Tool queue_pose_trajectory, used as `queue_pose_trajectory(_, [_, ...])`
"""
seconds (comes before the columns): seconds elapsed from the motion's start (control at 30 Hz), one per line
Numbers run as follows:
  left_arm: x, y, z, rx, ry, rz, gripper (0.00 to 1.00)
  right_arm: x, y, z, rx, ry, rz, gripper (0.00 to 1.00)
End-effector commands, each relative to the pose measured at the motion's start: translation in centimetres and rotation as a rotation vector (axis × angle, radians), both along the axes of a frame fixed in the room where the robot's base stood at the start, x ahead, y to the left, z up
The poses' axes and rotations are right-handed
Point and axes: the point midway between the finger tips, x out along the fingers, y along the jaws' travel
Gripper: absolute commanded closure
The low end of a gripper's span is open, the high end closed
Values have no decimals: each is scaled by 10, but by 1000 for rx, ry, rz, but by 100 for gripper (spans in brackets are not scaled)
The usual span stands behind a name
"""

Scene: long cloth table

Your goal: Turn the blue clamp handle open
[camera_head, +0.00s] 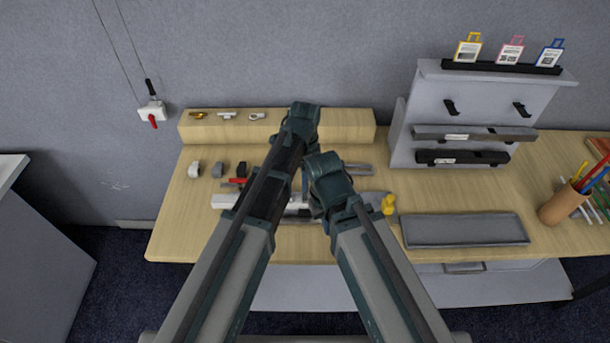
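I cannot make out a blue clamp handle; my arms cover the middle of the bench. A long light-grey metal fixture (226,201) lies there, running behind my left arm. A small red part (237,181) sits at its left end. A grey part with a yellow knob (388,204) shows just right of my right arm. My two arms reach forward over the bench close together, the left one farther. Their fingers are hidden behind the arm links, so whether either one touches anything does not show.
On the wooden bench (180,225), small grey and black blocks (194,169) stand at left. A back ledge (350,125) holds small fittings. A grey tray (465,230), a rack (485,103) and a pencil cup (560,207) are at right.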

Motion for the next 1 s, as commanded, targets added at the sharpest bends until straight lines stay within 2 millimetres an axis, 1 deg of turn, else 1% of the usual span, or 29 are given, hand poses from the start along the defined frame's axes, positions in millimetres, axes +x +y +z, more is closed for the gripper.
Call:
queue_pose_trajectory(0.03, [0, 0, 0, 0, 0, 0, 47, 0, 0, 0, 0, 0, 0, 100])
queue_pose_trajectory(0.17, [0, 0, 0, 0, 0, 0, 70, 0, 0, 0, 0, 0, 0, 100])
queue_pose_trajectory(0.2, [0, 0, 0, 0, 0, 0, 77, 0, 0, 0, 0, 0, 0, 100])
queue_pose_trajectory(0.23, [0, 0, 0, 0, 0, 0, 81, 0, 0, 0, 0, 0, 0, 100])
queue_pose_trajectory(0.43, [0, 0, 0, 0, 0, 18, 81, 0, 0, 0, 0, 0, 0, 100])
queue_pose_trajectory(0.57, [0, 0, 0, 0, -1, 68, 81, 0, 0, 0, 0, 0, 0, 100])
queue_pose_trajectory(0.77, [0, 0, 0, 0, -1, 211, 81, 0, 0, 0, 0, 0, 0, 100])
queue_pose_trajectory(1.0, [0, 0, 0, 0, -1, 438, 81, 0, 0, 0, 0, 0, 0, 100])
